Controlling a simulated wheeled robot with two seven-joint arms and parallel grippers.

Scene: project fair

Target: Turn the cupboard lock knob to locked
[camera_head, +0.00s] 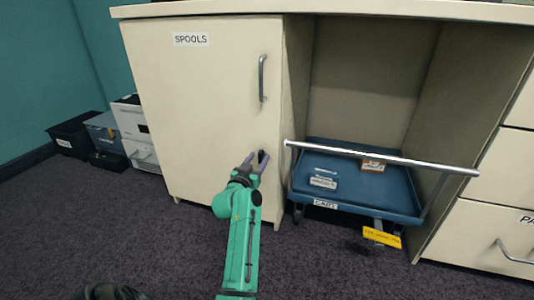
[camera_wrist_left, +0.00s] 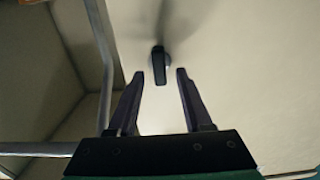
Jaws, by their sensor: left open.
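The cream cupboard (camera_head: 205,110) labelled SPOOLS has its door shut. Its lock knob (camera_head: 261,153) is small and dark and sits low near the door's right edge, partly hidden by my gripper. In the left wrist view the knob (camera_wrist_left: 159,68) is a short dark bar, lengthwise in line with my fingers. My left gripper (camera_head: 257,158) is open in front of the knob. In the left wrist view its two fingertips (camera_wrist_left: 160,75) stand either side of the knob's near end, with gaps on both sides. My right gripper is out of view.
A metal door handle (camera_head: 262,78) is above the knob. Right of the door, a blue cart (camera_head: 345,203) with a metal push bar (camera_head: 380,156) stands in an open bay, its bar close to my gripper. Drawers (camera_head: 490,235) are further right. Boxes stand far left.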

